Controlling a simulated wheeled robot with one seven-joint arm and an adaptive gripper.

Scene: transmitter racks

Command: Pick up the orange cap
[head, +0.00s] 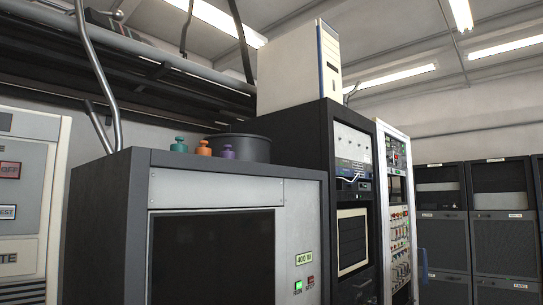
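The orange cap (203,148) stands upright on top of a grey cabinet (240,191), near its far edge. A teal cap (179,145) is close on its left and a purple cap (228,152) close on its right. A dark round pot (246,146) stands just behind and to the right of the caps. The base of the orange cap is partly hidden by the cabinet's top edge. My gripper is not in view.
Taller racks (353,190) adjoin the cabinet on the right, with a cream computer case (328,62) on top. Dark cabinets (499,240) stand at the far right. Pipes (100,70) hang at the upper left. A pale panel (30,190) is at the left.

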